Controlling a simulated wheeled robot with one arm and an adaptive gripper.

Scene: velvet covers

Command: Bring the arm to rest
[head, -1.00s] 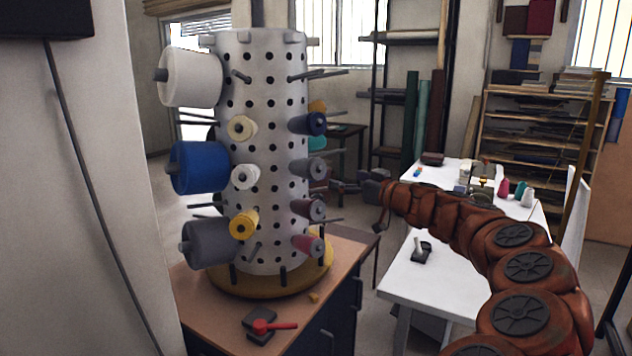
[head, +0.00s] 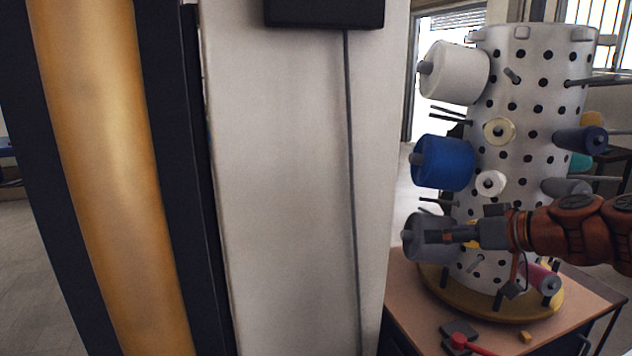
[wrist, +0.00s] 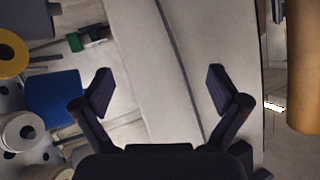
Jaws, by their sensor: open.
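My gripper (wrist: 158,92) is open in the wrist view, with its two fingers wide apart and nothing between them. Beyond the fingers is a pale wall or pillar surface (wrist: 215,40). In the head view my gripper (head: 440,236) points left, in front of the lower part of the perforated spool drum (head: 545,70). It overlaps the grey spool (head: 418,246) in the picture; I cannot tell whether they touch. My orange-brown arm comes in from the right edge.
The drum bears several thread spools on pegs, among them a white one (head: 455,72) and a blue one (head: 443,162). It stands on a wooden-topped cabinet (head: 415,300). A pale pillar (head: 290,180) and a yellow roll (head: 100,170) stand to the left.

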